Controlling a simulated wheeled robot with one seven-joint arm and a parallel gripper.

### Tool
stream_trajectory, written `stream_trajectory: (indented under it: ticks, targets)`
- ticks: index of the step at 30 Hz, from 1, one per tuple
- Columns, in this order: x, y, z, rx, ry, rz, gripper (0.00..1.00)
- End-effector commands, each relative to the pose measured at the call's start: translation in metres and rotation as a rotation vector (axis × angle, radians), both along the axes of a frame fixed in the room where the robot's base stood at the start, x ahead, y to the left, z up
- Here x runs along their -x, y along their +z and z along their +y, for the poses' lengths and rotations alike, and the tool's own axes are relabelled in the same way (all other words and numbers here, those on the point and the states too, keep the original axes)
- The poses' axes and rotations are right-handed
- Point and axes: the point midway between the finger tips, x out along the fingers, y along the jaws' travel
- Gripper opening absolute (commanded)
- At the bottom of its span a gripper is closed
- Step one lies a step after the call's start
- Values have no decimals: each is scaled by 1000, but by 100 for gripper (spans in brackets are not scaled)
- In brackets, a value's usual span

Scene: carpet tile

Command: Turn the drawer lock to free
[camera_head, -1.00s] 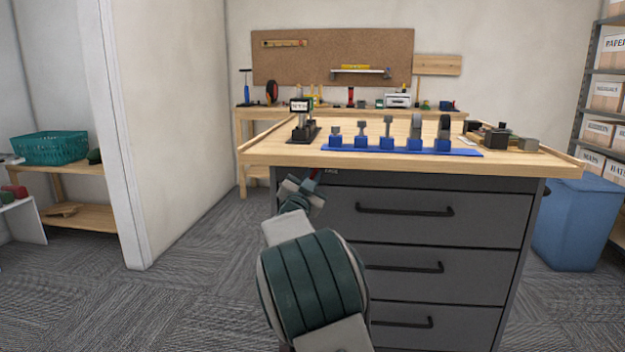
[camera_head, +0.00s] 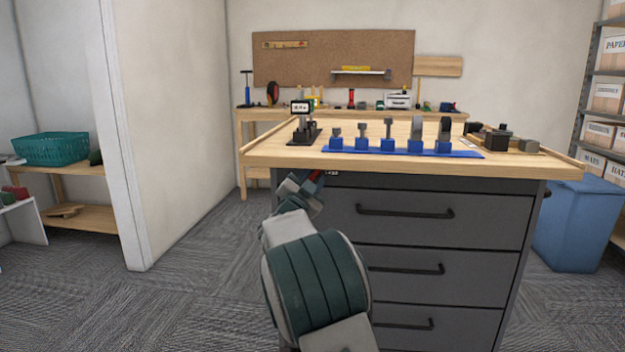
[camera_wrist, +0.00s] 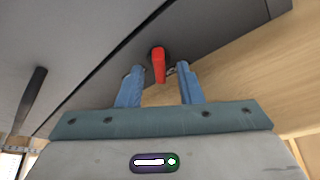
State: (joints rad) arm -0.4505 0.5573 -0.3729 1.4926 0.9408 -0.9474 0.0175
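The red lock lever (camera_wrist: 158,66) sticks out from the grey drawer front (camera_wrist: 110,50) in the wrist view. My gripper (camera_wrist: 159,80) is open, with one blue fingertip on each side of the lever and a visible gap to each. I cannot tell how deep the lever sits between the fingers. In the head view, my gripper (camera_head: 310,187) is at the upper left of the drawer cabinet (camera_head: 480,265), just under the tabletop. A bit of the lever's red (camera_head: 316,174) shows there. The lock's markings are too small to read.
The wooden tabletop (camera_head: 270,155) overhangs the cabinet just above my gripper. A blue rack (camera_head: 400,151) with several grey pieces stands on it. Black drawer handles (camera_head: 405,211) project from the front. A blue bin (camera_head: 580,225) stands at the right. Carpet to the left is clear.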

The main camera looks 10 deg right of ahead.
Motion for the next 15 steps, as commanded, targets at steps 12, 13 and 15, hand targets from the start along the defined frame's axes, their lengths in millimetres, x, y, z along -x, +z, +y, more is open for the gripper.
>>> stream_trajectory:
  ticks: [12,13,15]
  targets:
    - [11,-3,7,0,1,1,33]
    - [14,-4,9,-1,2,1,33]
    - [23,-7,16,-1,3,1,33]
